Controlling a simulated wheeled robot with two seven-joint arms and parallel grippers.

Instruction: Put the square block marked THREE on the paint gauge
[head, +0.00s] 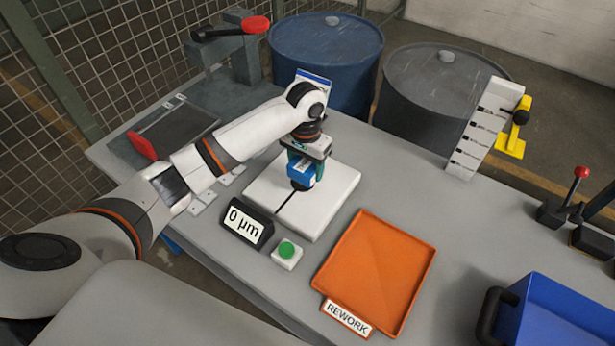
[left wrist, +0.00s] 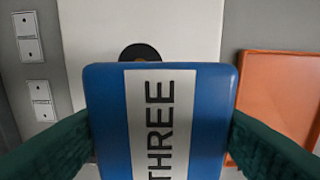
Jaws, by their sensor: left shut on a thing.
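The blue square block (head: 302,174) has a white band reading THREE in the left wrist view (left wrist: 158,120). My left gripper (head: 301,163) is shut on it, with a green finger on each side. The paint gauge has a white plate (head: 333,190), a black display (head: 247,227) reading 0 µm and a black round part (left wrist: 140,52) on the plate, partly hidden by the block. My right gripper is not in view.
An orange REWORK tray (head: 375,265) lies right of the gauge. A green button (head: 287,251) stands in front of the plate. A blue bin (head: 560,318) is at the front right, a slotted white rack (head: 484,130) at the back right. Bare table lies between rack and tray.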

